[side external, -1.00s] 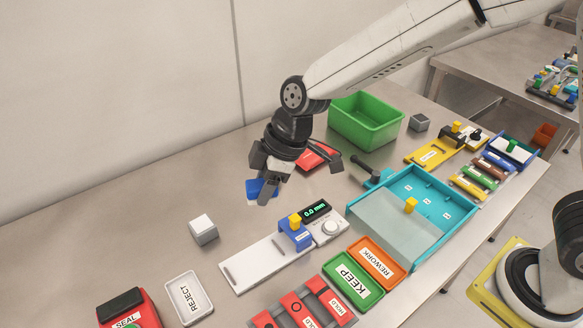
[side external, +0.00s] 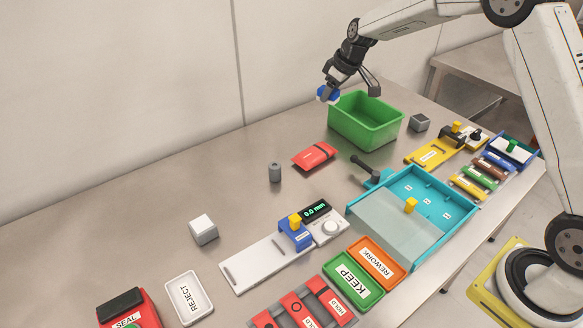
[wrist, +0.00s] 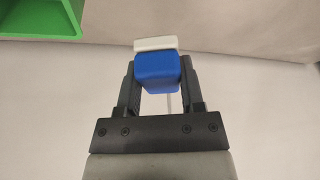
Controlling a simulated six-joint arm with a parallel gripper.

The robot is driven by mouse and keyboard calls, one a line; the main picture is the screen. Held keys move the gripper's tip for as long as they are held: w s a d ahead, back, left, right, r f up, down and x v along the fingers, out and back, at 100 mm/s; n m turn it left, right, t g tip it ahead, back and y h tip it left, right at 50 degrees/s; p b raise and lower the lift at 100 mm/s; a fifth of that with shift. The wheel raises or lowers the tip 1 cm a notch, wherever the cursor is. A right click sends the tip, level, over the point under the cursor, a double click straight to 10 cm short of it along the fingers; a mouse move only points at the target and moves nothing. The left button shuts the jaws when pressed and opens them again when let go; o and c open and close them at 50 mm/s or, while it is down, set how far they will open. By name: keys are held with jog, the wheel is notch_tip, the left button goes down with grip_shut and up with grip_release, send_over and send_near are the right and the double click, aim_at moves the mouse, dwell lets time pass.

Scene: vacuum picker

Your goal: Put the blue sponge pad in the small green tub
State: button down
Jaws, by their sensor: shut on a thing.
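The blue sponge pad (side external: 327,94) is held in my gripper (side external: 331,90), above the left rim of the green tub. In the wrist view the blue pad (wrist: 158,72) sits between both fingers of my gripper (wrist: 158,80), with a pale strip along its far edge. The green tub (side external: 362,128) stands open at the back of the table, and no contents show in it. A corner of the tub also shows at the upper left of the wrist view (wrist: 42,24), to the left of the pad.
A red packet (side external: 314,156) and a dark grey cylinder (side external: 274,172) lie in front of the tub. A grey cube (side external: 419,122) stands right of it. A teal tray (side external: 459,219) and a white gauge (side external: 262,262) are nearer. The table left of the tub is clear.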

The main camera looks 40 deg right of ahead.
jog(key=d+m+h, duration=0.2)
jog(key=d+m, duration=0.2)
jog(key=d, duration=1.4)
send_near(371, 127)
jog(key=a+r, duration=0.3)
jog(key=a, duration=0.1)
jog(key=shift+w+d+f, duration=0.1)
jog(key=shift+w+f, duration=0.05)
jog(key=shift+f, duration=1.35)
jog(key=shift+w+d+f, duration=0.1)
jog(key=shift+f, duration=1.45)
jog(key=shift+w+f, duration=0.15)
jog(key=shift+f, duration=1.35)
jog(key=shift+f, duration=0.2)
jog(key=shift+c, duration=1.1)
grip_release()
jog(key=shift+r, duration=0.1)
jog(key=v, duration=1.2)
jog(key=shift+s+d, duration=0.15)
jog(key=shift+d, duration=0.1)
jog(key=shift+a+r, duration=0.1)
